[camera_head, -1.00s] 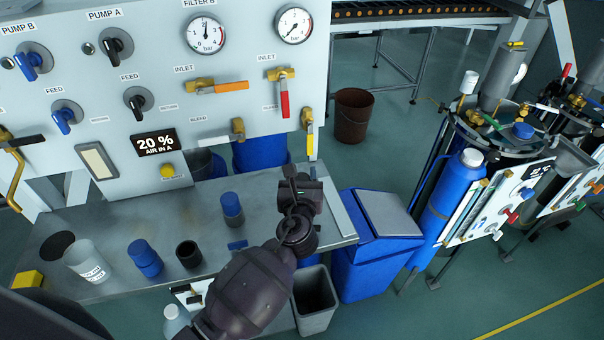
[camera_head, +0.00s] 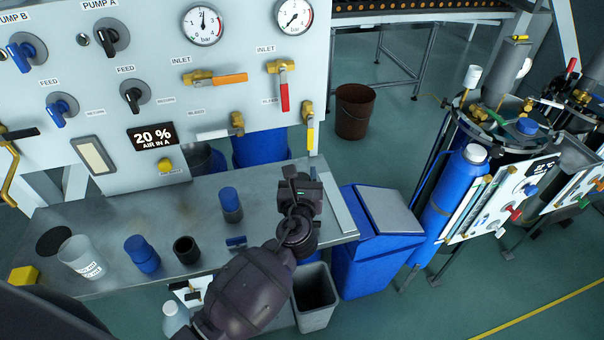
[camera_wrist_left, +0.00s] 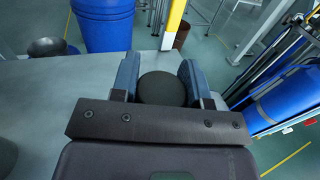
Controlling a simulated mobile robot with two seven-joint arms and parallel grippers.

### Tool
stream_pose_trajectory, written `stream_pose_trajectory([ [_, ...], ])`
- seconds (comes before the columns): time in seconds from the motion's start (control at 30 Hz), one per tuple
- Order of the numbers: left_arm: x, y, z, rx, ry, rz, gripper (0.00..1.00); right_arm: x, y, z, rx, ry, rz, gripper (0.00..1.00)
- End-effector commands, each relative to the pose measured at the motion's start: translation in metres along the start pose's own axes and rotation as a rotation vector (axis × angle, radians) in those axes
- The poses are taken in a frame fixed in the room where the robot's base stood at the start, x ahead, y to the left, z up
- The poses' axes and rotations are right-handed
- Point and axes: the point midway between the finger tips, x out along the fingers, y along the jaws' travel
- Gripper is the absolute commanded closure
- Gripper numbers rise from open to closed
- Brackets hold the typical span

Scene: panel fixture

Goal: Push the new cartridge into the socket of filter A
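My left gripper (camera_head: 301,188) is above the right end of the grey bench. In the left wrist view its two blue-grey fingers (camera_wrist_left: 162,80) are on either side of a dark round thing (camera_wrist_left: 162,90) and appear to touch it; only its top shows. I cannot tell whether it is the new cartridge. In the head view my gripper hides it. A cylinder with a blue top and dark base (camera_head: 231,204) stands left of the gripper. A blue cylinder (camera_head: 142,253) and a dark open cup (camera_head: 187,250) stand nearer the front. No socket is clearly marked filter A. My right gripper is not in view.
The panel (camera_head: 225,110) has valve handles above the bench (camera_head: 180,215). A blue vessel (camera_head: 262,148) and a grey bowl (camera_wrist_left: 47,47) are behind the bench. A clear labelled cup (camera_head: 80,257) is at left. A blue bin (camera_head: 370,265) and grey bin (camera_head: 314,315) are at right.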

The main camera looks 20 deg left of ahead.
Motion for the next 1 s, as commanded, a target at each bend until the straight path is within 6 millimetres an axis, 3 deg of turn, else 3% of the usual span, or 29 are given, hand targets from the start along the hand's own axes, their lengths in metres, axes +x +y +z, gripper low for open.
stream_pose_trajectory([
  [0.03, 0.0, 0.0, -0.001, 0.001, 0.002, 0.0, 0.51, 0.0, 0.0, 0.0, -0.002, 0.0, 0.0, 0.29],
  [0.2, 0.0, 0.0, -0.001, 0.001, 0.002, 0.0, 0.29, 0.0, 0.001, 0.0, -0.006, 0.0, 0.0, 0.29],
  [0.67, 0.0, 0.0, -0.001, 0.001, 0.002, 0.0, 0.29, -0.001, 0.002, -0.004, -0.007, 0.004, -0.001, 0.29],
  [0.83, 0.0, 0.0, 0.039, -0.003, -0.007, 0.0, 0.29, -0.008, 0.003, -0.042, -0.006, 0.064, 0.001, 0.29],
  [1.0, 0.0, 0.0, 0.073, -0.002, -0.007, 0.0, 0.29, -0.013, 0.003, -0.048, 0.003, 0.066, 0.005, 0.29],
])
